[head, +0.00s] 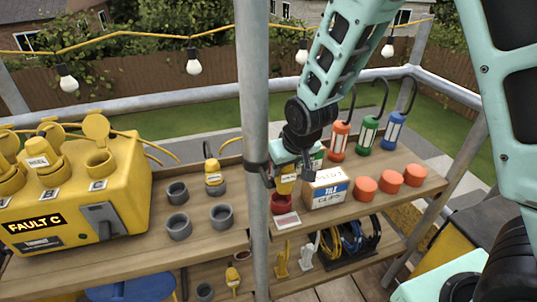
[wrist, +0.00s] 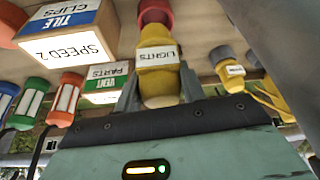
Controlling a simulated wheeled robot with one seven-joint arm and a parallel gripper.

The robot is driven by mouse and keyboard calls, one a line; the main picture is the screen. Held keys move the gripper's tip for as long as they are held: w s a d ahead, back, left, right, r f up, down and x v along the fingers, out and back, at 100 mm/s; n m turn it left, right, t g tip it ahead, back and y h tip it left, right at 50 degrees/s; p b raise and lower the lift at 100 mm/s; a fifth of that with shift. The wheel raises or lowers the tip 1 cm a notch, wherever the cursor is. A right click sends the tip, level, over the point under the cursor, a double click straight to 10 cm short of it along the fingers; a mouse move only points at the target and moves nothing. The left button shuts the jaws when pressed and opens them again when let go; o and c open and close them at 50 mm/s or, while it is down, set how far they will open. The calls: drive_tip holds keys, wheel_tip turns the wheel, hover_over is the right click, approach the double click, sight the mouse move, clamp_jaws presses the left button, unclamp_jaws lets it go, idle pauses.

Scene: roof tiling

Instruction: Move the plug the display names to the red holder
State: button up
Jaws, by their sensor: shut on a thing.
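The yellow box's display (head: 36,223) reads "FAULT C". Its socket C (head: 100,162) stands with its lid up and shows no plug. A plug labelled "REEL" (head: 38,163) sits in socket B. My gripper (head: 290,165) is shut on a yellow plug (head: 286,186), whose label reads "LIGHTS" in the wrist view (wrist: 158,82). The plug is upright, its lower end at the mouth of the red holder (head: 282,206), also in the wrist view (wrist: 155,14). How deep it sits is hidden. The grey post partly blocks the head view.
A "TILE CLIPS" box (head: 326,190) stands close right of the red holder. Orange cups (head: 390,177) and lanterns (head: 366,132) are further right. Left of the post (head: 256,110) are empty grey holders (head: 179,226) and another plug (head: 213,177) in a grey holder.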

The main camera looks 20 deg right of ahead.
sight(289, 171)
drive_tip(key=shift+w+a+f, duration=0.1)
drive_tip(key=shift+w+a, duration=0.1)
drive_tip(key=shift+w, duration=0.25)
drive_tip(key=shift+f+b, duration=2.45)
drive_tip(key=shift+f, duration=0.35)
drive_tip(key=shift+f+b, duration=0.3)
drive_tip(key=shift+f, duration=0.25)
drive_tip(key=o, duration=0.8)
drive_tip(key=shift+s, duration=0.1)
drive_tip(key=shift+p+v, duration=4.25)
drive_tip(key=shift+v, duration=1.2)
